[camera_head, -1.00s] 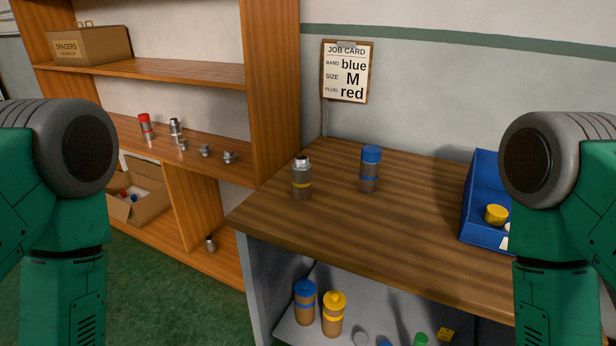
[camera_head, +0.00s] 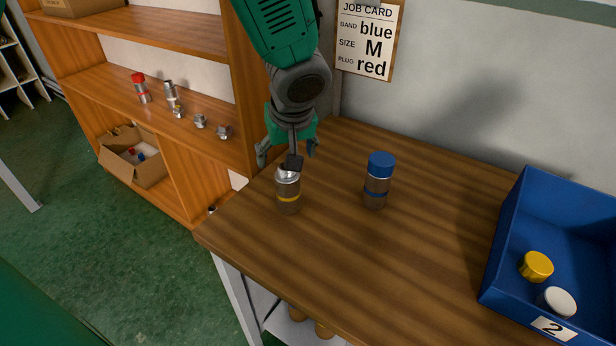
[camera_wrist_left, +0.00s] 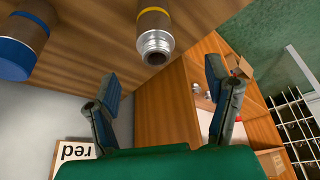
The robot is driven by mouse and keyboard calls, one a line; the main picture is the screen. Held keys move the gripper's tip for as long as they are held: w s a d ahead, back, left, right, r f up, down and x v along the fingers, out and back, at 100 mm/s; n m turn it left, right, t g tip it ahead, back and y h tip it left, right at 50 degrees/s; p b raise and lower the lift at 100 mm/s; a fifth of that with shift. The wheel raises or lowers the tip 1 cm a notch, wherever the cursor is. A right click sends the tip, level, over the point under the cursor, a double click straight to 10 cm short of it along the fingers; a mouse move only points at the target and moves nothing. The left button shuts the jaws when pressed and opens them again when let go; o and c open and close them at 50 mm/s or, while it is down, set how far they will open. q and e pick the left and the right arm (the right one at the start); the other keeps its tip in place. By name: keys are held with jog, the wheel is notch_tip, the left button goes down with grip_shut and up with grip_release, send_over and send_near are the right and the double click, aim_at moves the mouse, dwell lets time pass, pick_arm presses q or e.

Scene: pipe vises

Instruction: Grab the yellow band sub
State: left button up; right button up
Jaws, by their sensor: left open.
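The yellow band sub (camera_head: 288,192) is a grey metal cylinder with a yellow band. It stands upright near the workbench's left edge. My left gripper (camera_head: 289,155) is open and empty just above and behind its top. In the left wrist view the sub (camera_wrist_left: 155,35) shows its threaded end, beyond the spread fingers (camera_wrist_left: 160,80) and roughly between them. A gap shows between the fingers and the sub there; one finger overlaps the sub's top in the head view. My right gripper is out of view.
A blue-capped, blue-banded sub (camera_head: 377,181) stands to the right on the workbench (camera_head: 400,260). A blue bin (camera_head: 505,240) holds a yellow cap (camera_head: 536,265) and a white cap (camera_head: 557,300). A job card (camera_head: 367,40) hangs behind. Shelves with fittings are at left.

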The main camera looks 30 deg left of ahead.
aim_at(291, 177)
pick_arm(q)
jog(key=x, duration=0.4)
jog(key=d+x, duration=0.1)
jog(key=x, duration=0.1)
jog(key=shift+f+b, duration=0.3)
jog(key=shift+f, duration=0.15)
jog(key=shift+w+d+f, duration=0.15)
jog(key=shift+w+f, duration=0.05)
jog(key=shift+f, duration=0.5)
jog(key=x, duration=0.5)
jog(key=shift+s+a, duration=0.1)
jog(key=shift+a, duration=0.35)
jog(key=shift+s+d+r, duration=0.1)
jog(key=shift+d, duration=0.5)
grip_shut()
jog(key=shift+a, duration=0.2)
